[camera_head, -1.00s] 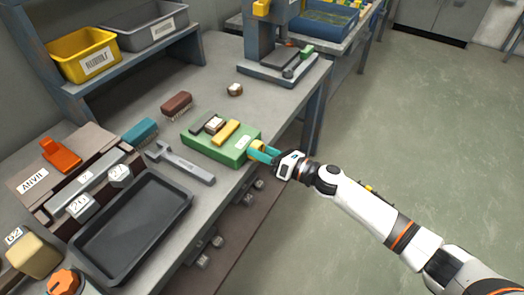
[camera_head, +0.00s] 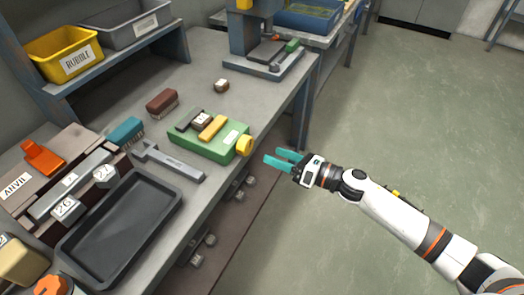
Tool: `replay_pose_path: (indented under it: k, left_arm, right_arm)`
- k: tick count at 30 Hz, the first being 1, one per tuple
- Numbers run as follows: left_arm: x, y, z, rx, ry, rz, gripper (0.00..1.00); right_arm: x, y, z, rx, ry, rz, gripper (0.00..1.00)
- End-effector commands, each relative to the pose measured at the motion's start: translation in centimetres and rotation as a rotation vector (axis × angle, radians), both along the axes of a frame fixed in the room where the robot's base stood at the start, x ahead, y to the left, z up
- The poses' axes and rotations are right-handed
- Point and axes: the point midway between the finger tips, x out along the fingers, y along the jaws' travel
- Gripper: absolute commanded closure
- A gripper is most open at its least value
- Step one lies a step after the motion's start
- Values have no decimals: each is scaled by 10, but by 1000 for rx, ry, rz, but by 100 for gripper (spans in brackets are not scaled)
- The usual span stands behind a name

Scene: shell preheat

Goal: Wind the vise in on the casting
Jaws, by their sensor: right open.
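The green vise (camera_head: 212,138) sits near the right edge of the workbench. A small brown-and-white casting (camera_head: 201,119) lies on top of it, between a dark jaw (camera_head: 188,120) and a yellow bar (camera_head: 213,128). I cannot tell whether the bar touches the casting. A yellow knob (camera_head: 244,146) sticks out at the vise's right end, over the bench edge. My right gripper (camera_head: 277,159) is open and empty, its teal fingers pointing left at the knob, a short gap away. My left gripper is not in view.
A grey wrench-like tool (camera_head: 173,164) and a black tray (camera_head: 122,226) lie left of the vise. Brown (camera_head: 162,102) and teal (camera_head: 125,132) brushes lie behind. A drill-press-like machine (camera_head: 262,50) stands at the back. Floor right of the bench is clear.

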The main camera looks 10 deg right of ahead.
Motion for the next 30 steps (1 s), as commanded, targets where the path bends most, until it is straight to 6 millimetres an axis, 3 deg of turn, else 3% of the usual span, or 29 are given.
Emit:
replay_pose_path:
  k: [3, 9, 19, 22, 23, 26, 28, 29, 30]
  left_arm:
    - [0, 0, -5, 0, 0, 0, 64]
    - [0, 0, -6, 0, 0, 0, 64]
    - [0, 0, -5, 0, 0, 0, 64]
    - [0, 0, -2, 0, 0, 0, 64]
    - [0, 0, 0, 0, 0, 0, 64]
    - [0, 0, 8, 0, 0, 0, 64]
    - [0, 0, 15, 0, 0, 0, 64]
    - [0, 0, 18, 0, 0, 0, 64]
    - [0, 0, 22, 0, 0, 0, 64]
  right_arm:
    - [-12, -16, -2, 0, 1, 1, 29]
    - [-20, -27, 0, 1, 0, 1, 29]
    - [-19, -28, -1, 7, 11, -7, 29]
    - [-11, -38, -18, 64, 107, -72, 29]
    - [-7, -44, -28, 98, 162, -110, 29]
    - [3, -75, -87, 276, 439, -308, 29]
    - [-6, -103, -150, 456, 695, -506, 29]
    - [-16, -115, -182, 543, 811, -604, 29]
    - [-39, -130, -227, 666, 967, -744, 29]
